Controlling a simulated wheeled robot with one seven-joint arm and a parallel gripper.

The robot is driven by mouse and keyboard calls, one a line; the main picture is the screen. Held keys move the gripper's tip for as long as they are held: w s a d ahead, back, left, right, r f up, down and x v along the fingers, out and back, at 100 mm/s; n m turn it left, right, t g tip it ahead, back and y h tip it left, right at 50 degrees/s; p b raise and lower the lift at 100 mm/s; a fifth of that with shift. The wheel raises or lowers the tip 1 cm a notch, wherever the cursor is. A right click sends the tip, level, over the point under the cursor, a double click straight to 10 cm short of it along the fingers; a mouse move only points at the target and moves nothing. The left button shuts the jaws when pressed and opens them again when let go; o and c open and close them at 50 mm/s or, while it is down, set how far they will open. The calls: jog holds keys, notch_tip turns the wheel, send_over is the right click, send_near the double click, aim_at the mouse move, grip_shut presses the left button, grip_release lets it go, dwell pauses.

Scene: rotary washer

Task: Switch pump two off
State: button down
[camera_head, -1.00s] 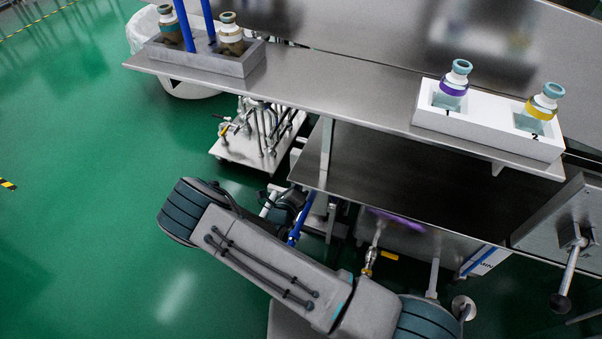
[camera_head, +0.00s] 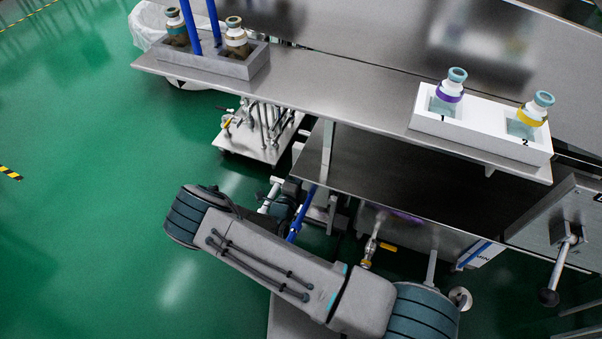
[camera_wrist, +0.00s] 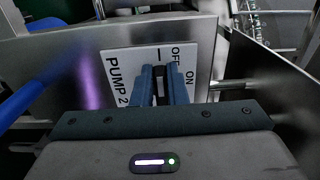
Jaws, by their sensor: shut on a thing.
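The pump two sign (camera_wrist: 120,78) is a white plate on a metal panel in the wrist view. It reads PUMP 2, with OFF near the top and ON at the right. My gripper (camera_wrist: 159,76) is in front of this plate, with its blue-grey fingers shut on the pump two switch between them. The fingers hide most of the switch, so I cannot tell its exact position. In the head view my arm reaches down in front of the machine, and the gripper and switch are out of sight.
A blue pipe (camera_wrist: 35,92) runs along the left of the wrist view, and a metal wall (camera_wrist: 270,75) stands at the right. In the head view a steel shelf (camera_head: 340,105) holds a white bottle holder (camera_head: 480,133) and a grey one (camera_head: 215,62). Green floor is clear at left.

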dwell(0.3)
jog(key=c, duration=1.4)
grip_release()
jog(key=shift+c, duration=0.2)
jog(key=p+v, duration=0.1)
jog(key=v, duration=1.2)
jog(key=shift+s, duration=0.4)
jog(key=shift+a, duration=0.1)
